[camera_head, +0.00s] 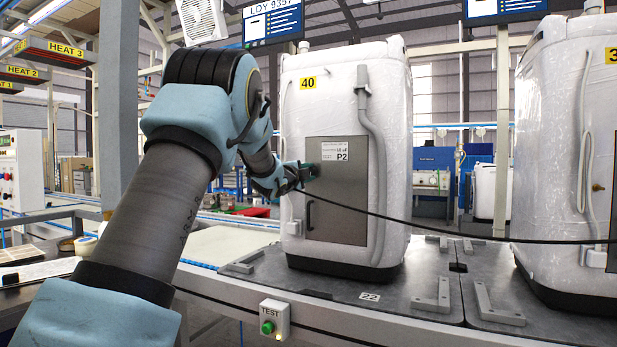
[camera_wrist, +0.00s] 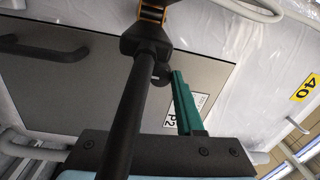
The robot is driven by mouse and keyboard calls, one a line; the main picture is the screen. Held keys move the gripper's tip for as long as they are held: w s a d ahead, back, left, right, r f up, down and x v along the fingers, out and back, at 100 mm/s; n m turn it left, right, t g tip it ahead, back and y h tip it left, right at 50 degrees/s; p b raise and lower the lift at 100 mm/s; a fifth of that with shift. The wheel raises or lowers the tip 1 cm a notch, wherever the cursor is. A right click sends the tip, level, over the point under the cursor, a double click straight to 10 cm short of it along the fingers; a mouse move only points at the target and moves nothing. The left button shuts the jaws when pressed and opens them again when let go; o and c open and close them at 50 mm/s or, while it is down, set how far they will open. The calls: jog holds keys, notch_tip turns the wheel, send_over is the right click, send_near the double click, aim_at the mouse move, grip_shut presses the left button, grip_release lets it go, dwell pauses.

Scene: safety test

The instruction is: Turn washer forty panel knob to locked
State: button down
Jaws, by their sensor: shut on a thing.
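Washer forty (camera_head: 300,130) is a white, film-wrapped unit with a yellow "40" label; the label also shows in the wrist view. Its grey front panel (camera_head: 345,205) carries a white "P2" label and a black handle, and the panel fills much of the wrist view (camera_wrist: 90,85). My gripper (camera_head: 308,172) is at the panel's upper left edge. In the wrist view its green finger (camera_wrist: 185,102) lies beside a small dark round piece, seemingly the panel knob (camera_wrist: 162,76), and is shut on it. A black rod-like part hides the other finger. The knob's setting cannot be read.
A black cable (camera_head: 440,229) runs across in front of the washer to the right. Another wrapped washer (camera_head: 555,130) stands at right. Metal brackets (camera_head: 432,297) stick up from the grey platform. A TEST button box (camera_head: 274,319) is on the front edge.

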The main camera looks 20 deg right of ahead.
dwell(0.3)
jog(key=c, duration=0.5)
grip_release()
jog(key=shift+c, duration=0.2)
jog(key=v, duration=1)
jog(key=shift+s+a+b, duration=0.25)
jog(key=shift+s+b, duration=0.1)
